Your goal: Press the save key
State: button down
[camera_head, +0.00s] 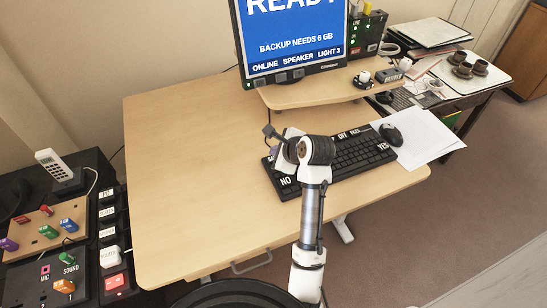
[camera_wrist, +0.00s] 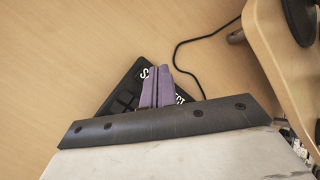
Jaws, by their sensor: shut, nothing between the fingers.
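The black keyboard (camera_head: 352,154) lies on the wooden desk, with white labels such as NO and YES on some keys. Its far left end is hidden behind my arm in the head view. In the wrist view a corner of the keyboard (camera_wrist: 122,95) shows under my gripper (camera_wrist: 161,68). The purple fingers are together and empty, over that corner. A white letter S shows just left of the fingertips and the letters CT show to the right. The fingers hide the rest of these labels, so I cannot tell which is the save key, or whether the fingertips touch a key.
A mouse (camera_head: 391,134) lies on white paper (camera_head: 424,140) right of the keyboard. A black cable (camera_wrist: 205,38) runs from the keyboard. The desk's left part is clear.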

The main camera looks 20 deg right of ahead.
jog(key=shift+f, duration=0.15)
jog(key=shift+f+p, duration=0.3)
jog(key=shift+f, duration=0.45)
dwell(0.8)
jog(key=shift+r, duration=0.1)
jog(key=shift+r+p, duration=0.8)
jog(key=shift+p, duration=0.65)
notch_tip(320, 180, up, 5)
jog(key=p, duration=0.6)
jog(key=shift+r, duration=0.1)
